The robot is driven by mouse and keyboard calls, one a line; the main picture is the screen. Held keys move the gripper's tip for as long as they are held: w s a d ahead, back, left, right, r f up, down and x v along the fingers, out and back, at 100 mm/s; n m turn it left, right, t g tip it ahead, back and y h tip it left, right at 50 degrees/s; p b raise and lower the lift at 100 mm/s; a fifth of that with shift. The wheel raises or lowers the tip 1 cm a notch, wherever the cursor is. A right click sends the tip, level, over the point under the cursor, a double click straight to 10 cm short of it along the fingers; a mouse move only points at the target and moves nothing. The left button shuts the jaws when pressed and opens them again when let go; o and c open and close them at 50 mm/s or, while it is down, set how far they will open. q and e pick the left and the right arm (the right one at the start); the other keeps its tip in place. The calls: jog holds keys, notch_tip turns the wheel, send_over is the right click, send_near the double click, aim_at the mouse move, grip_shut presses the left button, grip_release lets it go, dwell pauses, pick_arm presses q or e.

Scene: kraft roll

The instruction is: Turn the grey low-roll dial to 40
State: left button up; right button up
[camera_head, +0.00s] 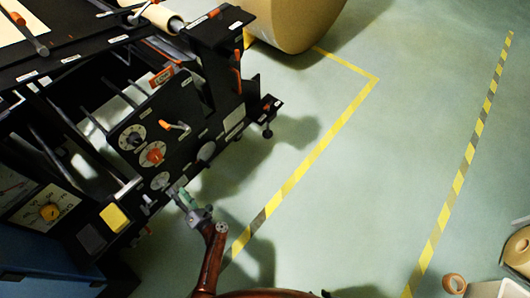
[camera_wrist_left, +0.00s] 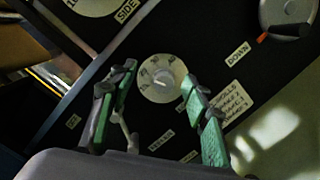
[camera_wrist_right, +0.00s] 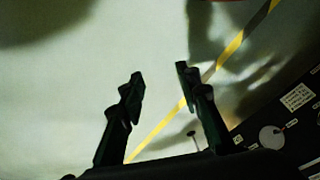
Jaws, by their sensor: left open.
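A small white-faced dial with a grey knob (camera_wrist_left: 163,86) sits on the black machine panel. In the left wrist view it lies between my left gripper's (camera_wrist_left: 159,74) two green-padded fingers, which are apart and hold nothing. I cannot tell how far the fingertips are from the knob. In the head view the dial (camera_head: 160,181) is low on the panel, with my left gripper (camera_head: 178,197) just in front of it. The dial's numbers are too small to read surely. My right gripper (camera_wrist_right: 160,72) shows only in its own wrist view, open and empty above the floor.
Above that dial on the panel are an orange-knobbed dial (camera_head: 152,154) and a dark-knobbed dial (camera_head: 132,137). A big kraft roll (camera_head: 295,22) stands at the back. The floor to the right is mostly clear.

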aim_at(165, 185)
pick_arm(q)
jog(key=w+a+f+n+g+b, duration=0.1)
jog(key=a+n, duration=0.1)
jog(key=w+a+f+n+g+y+b, duration=0.1)
jog(key=w+a+n+b, duration=0.1)
jog(key=w+a+f+n+g+y+b, duration=0.1)
jog(key=a+n+b, duration=0.1)
jog(key=shift+w+a+f, duration=0.15)
jog(key=shift+a+f, duration=0.1)
jog(key=shift+f, duration=0.05)
jog(key=shift+w+a+r+b, duration=0.1)
jog(key=shift+w+a+b, duration=0.25)
jog(key=shift+a, duration=0.15)
pick_arm(e)
jog(key=w+f+t, duration=0.1)
jog(key=w+f, duration=0.1)
jog(key=shift+w+a+t, duration=0.35)
jog(key=shift+w+t, duration=0.05)
pick_arm(q)
jog(key=shift+c, duration=0.6)
jog(key=c, duration=1)
jog(key=shift+c, duration=0.2)
